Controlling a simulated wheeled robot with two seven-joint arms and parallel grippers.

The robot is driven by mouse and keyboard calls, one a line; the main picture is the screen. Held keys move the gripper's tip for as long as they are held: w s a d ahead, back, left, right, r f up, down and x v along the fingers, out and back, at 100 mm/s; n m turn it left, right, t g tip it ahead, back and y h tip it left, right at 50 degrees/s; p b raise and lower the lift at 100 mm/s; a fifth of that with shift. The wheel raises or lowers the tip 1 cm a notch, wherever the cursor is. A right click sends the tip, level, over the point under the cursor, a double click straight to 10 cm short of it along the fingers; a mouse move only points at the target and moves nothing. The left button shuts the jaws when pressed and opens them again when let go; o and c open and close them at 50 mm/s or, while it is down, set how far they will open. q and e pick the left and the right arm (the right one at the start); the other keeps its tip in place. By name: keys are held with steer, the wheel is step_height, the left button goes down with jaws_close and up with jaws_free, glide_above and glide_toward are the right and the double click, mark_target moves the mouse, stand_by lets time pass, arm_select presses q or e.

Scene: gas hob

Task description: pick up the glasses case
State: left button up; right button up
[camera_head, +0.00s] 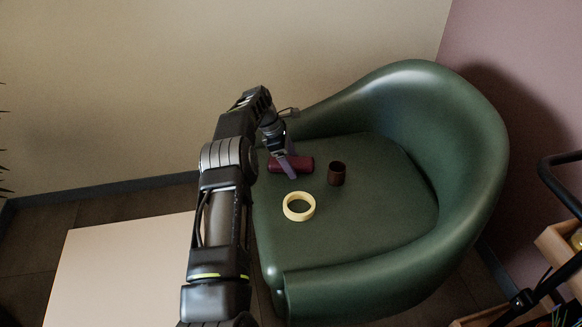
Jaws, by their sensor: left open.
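The glasses case (304,164) is a dark red, elongated box lying on the seat of the green armchair, towards its back left. My left gripper (288,172) is at the case, with its fingers pointing down over the case's left part. The fingers hide some of the case, and I cannot tell whether they touch it. The gripper is open. My right gripper is not in view.
A pale yellow ring (287,211) and a dark brown cup (337,174) stand on the seat close to the case. The armchair (400,215) has a high curved back and armrests. A pale tabletop (120,265) is at the lower left. Wooden shelves (560,250) are at the right edge.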

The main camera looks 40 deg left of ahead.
mark_target(291, 160)
arm_select(q)
steer(key=shift+c, duration=0.2)
stand_by(0.4)
steer(key=c, duration=1.5)
steer(key=shift+o, duration=0.2)
steer(key=shift+r, duration=0.2)
step_height(291, 160, up, 10)
steer(key=p, duration=0.3)
steer(key=shift+f, duration=0.15)
